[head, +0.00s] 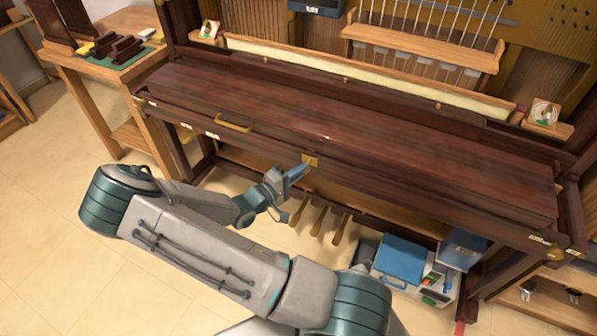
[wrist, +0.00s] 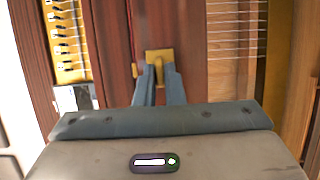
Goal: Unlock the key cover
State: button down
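The dark red wooden key cover (head: 330,140) lies closed across the piano's front. A small brass lock plate (head: 311,160) sits at the middle of its front edge; it also shows in the wrist view (wrist: 159,55). My gripper (head: 299,171) reaches up to the lock from the front left. In the wrist view its two blue-grey fingers (wrist: 159,73) stand close together at the lock, with a narrow brass part showing between their tips. I cannot tell whether the fingers touch or grip this part.
A brass handle (head: 234,123) is on the cover's left front. Brass pedals (head: 318,220) hang below. A blue-topped box (head: 402,260) stands under the piano at right. A wooden side table (head: 105,70) stands at left. The floor in front is clear.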

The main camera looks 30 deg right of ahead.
dwell(0.3)
jog(key=shift+s+d+f+n+t+p, duration=0.15)
jog(key=shift+n+t+p, duration=1.05)
jog(key=shift+n, duration=2.5)
jog(key=shift+s+f+n+t+p, duration=0.15)
jog(key=shift+n+t+p, duration=0.4)
jog(key=shift+n+t, duration=2.2)
jog(key=shift+s+d+f+n+t+p, duration=0.1)
jog(key=shift+f+n+t+p, duration=0.55)
jog(key=shift+n, duration=4)
jog(key=shift+r+p, duration=0.3)
jog(key=shift+r, duration=0.05)
jog(key=c, duration=1.5)
grip_release()
jog(key=shift+r, duration=0.1)
jog(key=shift+a, duration=0.1)
jog(key=b+v, duration=0.1)
jog(key=v, duration=1.2)
jog(key=shift+s+a+b, duration=0.2)
jog(key=shift+a+b, duration=0.05)
jog(key=shift+b, duration=0.05)
